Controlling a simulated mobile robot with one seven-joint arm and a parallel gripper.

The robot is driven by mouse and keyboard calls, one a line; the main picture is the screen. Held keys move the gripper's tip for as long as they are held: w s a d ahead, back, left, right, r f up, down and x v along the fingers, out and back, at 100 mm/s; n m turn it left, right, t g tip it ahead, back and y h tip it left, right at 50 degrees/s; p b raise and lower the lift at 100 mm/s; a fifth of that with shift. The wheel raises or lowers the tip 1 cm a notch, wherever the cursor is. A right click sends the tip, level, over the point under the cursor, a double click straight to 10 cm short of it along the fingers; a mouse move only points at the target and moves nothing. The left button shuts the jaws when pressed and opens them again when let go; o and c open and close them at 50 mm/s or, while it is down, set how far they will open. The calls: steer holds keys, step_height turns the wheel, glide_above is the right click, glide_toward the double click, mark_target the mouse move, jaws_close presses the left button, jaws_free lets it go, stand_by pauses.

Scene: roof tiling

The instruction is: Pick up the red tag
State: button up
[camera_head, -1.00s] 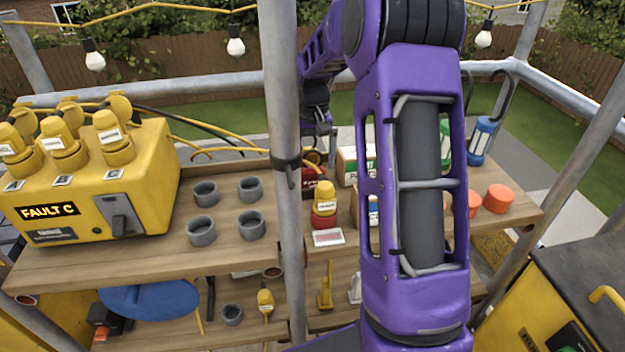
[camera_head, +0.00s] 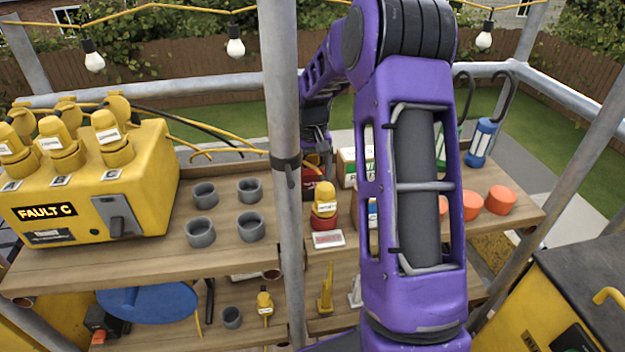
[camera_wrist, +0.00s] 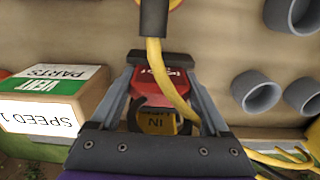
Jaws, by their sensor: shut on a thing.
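In the wrist view the red tag (camera_wrist: 178,82) with white lettering lies between the fingers of my gripper (camera_wrist: 160,64). The fingers are shut on it. A dark curved piece and a yellow part marked "IN" (camera_wrist: 157,122) show just below it, and a yellow cord crosses in front, hiding part of the tag. In the head view my gripper (camera_head: 316,146) is low over the back of the upper shelf, partly behind the grey pole. The tag cannot be made out clearly there.
The upper shelf (camera_head: 120,262) bears a yellow fault box (camera_head: 90,195), several grey cups (camera_head: 200,231), a red-and-yellow plug (camera_head: 324,205) and orange caps (camera_head: 501,200). A vent parts box (camera_wrist: 55,95) is close beside my gripper. The grey pole (camera_head: 283,120) stands in front.

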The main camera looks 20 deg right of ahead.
step_height(320, 180, up, 10)
steer(key=shift+r+p, duration=0.1)
steer(key=shift+p, duration=0.85)
